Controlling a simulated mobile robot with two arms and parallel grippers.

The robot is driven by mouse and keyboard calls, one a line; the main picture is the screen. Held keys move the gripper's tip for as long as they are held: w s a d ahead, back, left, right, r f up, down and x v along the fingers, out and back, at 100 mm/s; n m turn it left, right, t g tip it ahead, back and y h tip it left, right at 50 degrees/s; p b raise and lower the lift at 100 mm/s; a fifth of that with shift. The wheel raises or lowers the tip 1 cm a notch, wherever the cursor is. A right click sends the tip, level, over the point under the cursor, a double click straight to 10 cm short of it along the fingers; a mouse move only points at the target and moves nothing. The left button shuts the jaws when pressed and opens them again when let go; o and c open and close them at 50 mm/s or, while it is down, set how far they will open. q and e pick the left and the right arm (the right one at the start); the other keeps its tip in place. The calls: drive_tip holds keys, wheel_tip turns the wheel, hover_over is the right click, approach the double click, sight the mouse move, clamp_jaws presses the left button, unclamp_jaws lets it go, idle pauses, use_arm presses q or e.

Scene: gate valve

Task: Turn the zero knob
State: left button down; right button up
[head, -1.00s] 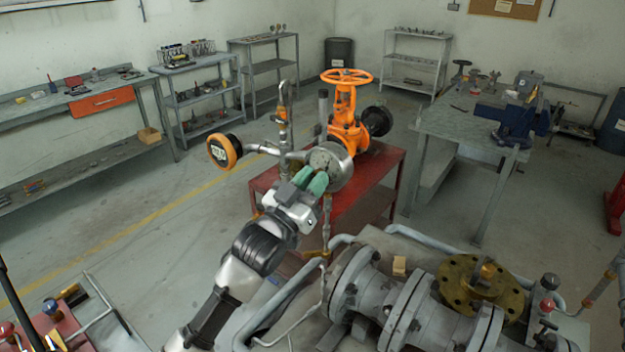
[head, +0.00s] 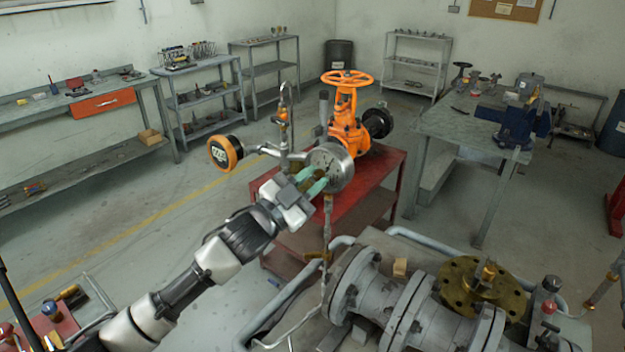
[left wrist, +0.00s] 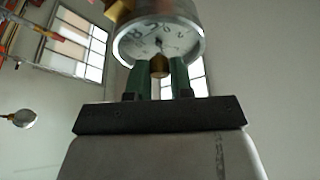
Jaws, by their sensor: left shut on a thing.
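A round silver pressure gauge (head: 341,167) with a white dial stands on the pipework in the middle of the head view. Its dial also shows at the top of the left wrist view (left wrist: 176,42). A small brass zero knob (left wrist: 159,66) sticks out from the lower part of the dial. My left gripper (head: 314,180) has green fingers that reach the gauge face. In the left wrist view its fingers (left wrist: 162,72) stand on both sides of the knob, shut on it. The fingers partly hide the knob in the head view. My right gripper is not in view.
A black-and-orange gauge (head: 226,152) hangs on a pipe to the left. An orange gate valve (head: 347,125) stands behind on a red table (head: 385,180). Grey flanged pipework (head: 405,310) fills the lower right. Open floor lies to the left.

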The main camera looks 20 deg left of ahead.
use_arm(q)
drive_tip(key=shift+m+g, duration=0.3)
drive_tip(key=shift+m, duration=0.6)
drive_tip(key=shift+m+h, duration=0.3)
drive_tip(key=c, duration=1)
unclamp_jaws()
drive_tip(key=shift+c, duration=0.2)
drive_tip(key=b+v, duration=0.4)
drive_tip(key=v, duration=0.6)
drive_tip(key=shift+s+a, duration=0.25)
drive_tip(key=shift+s, duration=0.05)
